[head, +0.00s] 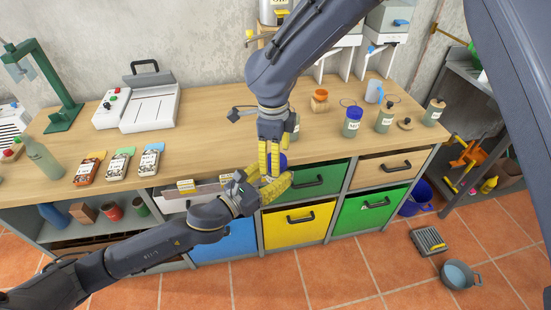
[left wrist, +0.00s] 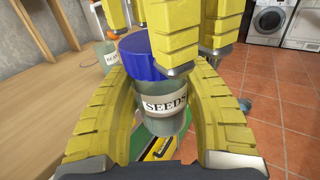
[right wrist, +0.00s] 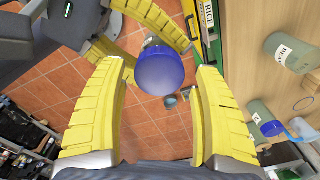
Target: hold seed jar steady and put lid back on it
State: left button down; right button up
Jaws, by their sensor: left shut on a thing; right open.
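The seed jar (left wrist: 166,104), clear grey-green with a "SEEDS" label, is held between the yellow fingers of my left gripper (left wrist: 180,72), in front of the bench. The blue lid (left wrist: 150,56) is on top of the jar; I cannot tell whether it is fully seated. The lid also shows in the right wrist view (right wrist: 160,70) and partly in the head view (head: 282,161). My right gripper (right wrist: 158,72) is open above, its fingers on either side of the lid with a visible gap. Fingers hide much of the jar in the head view.
Several seed packets (head: 118,164) lie left. Coloured drawers (head: 300,222) are below. A bucket (head: 460,275) stands on the tiled floor.

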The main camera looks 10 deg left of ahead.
jog(key=shift+s+r, duration=0.1)
jog(key=shift+r, duration=1.55)
jog(key=shift+o, duration=0.4)
